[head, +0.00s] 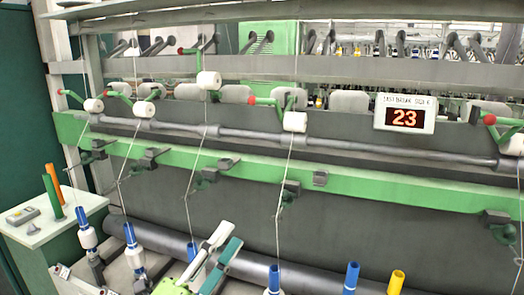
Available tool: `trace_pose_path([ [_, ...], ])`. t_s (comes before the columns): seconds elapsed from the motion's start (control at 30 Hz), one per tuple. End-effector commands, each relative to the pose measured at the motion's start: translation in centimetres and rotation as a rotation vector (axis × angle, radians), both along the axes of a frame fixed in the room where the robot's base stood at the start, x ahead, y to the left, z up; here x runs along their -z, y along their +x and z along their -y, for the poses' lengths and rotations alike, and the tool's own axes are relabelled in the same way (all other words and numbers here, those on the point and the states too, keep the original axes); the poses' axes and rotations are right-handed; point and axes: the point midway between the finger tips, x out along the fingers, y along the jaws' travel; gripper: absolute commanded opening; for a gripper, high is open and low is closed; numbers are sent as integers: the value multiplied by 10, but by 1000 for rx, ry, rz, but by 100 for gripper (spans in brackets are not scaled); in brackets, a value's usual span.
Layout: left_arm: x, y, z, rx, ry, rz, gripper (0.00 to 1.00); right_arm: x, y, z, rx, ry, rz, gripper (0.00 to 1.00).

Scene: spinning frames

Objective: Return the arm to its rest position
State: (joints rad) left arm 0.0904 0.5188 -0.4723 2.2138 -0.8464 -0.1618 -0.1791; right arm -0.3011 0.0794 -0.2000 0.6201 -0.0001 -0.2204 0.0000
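My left gripper (226,240) is at the bottom middle of the head view, in front of the spinning frame. It has one white finger and one teal finger, pointing up and to the right. The fingers stand apart and I see nothing held between them. Part of the arm behind it is cut off by the lower edge. My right gripper is not in view.
The spinning frame (330,180) with its green rail fills the view. White roving bobbins (208,80) hang above, with threads running down to blue-topped spindles (274,279). A yellow tube (396,282) stands lower right. A side table (40,236) holds green and orange tubes.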

Motion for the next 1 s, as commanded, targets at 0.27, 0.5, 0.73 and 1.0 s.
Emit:
trace_pose_path([
  [0.27,145,-4,-118,-421,-546,-681,31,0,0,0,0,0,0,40],
  [0.5,281,-102,-152,-720,-816,-1228,31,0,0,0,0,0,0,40],
  [0.73,342,-199,-145,-897,-924,-1584,31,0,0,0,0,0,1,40],
  [1.0,395,-249,-134,-996,-950,-1789,31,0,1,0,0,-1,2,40],
])
